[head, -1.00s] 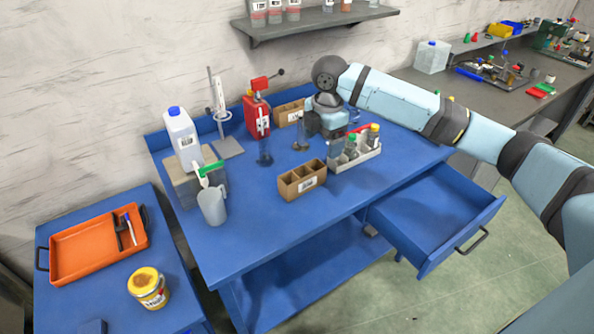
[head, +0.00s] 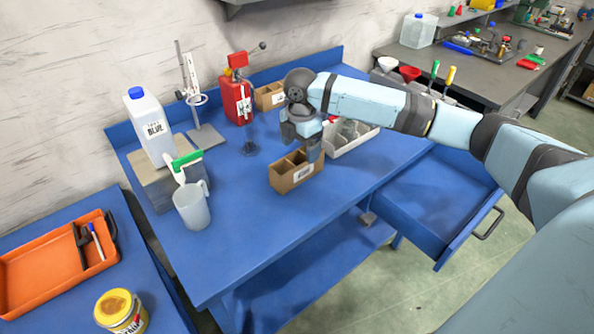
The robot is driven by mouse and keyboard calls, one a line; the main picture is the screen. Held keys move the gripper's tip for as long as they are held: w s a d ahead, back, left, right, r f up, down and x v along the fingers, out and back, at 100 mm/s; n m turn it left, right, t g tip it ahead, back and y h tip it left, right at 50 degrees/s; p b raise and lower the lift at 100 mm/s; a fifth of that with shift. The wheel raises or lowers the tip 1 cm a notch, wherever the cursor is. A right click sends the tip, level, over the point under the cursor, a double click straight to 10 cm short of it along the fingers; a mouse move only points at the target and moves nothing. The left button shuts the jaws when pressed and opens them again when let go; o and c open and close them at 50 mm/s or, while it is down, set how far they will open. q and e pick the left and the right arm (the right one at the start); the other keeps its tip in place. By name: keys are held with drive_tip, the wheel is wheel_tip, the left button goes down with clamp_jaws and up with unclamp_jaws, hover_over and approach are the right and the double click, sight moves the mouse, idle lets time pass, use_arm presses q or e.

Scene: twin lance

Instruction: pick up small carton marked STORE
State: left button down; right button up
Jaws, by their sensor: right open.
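Two small brown cartons with white labels stand on the blue workbench (head: 237,235). The front carton (head: 300,182) is open-topped and divided into compartments. The back carton (head: 265,100) stands beside the red device. The lettering on both labels is too small to read, so I cannot tell which is marked STORE. My right gripper (head: 303,152) is open, pointing down over the rear of the front carton. Its fingers hide part of the carton's back edge. I cannot tell if they touch it. My left gripper is not in view.
A white rack (head: 343,144) stands close right of the front carton, partly behind my arm. An open drawer (head: 440,205) juts out at the right. The bench's front left is clear.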

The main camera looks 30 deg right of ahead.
sight(297, 164)
drive_tip(key=shift+w+a+f+b, duration=0.1)
drive_tip(key=shift+a+f+b, duration=0.1)
drive_tip(key=shift+f, duration=1.35)
drive_tip(key=shift+w+a+f+b, duration=0.1)
drive_tip(key=shift+a+f, duration=0.05)
drive_tip(key=shift+f, duration=1.4)
drive_tip(key=c, duration=1)
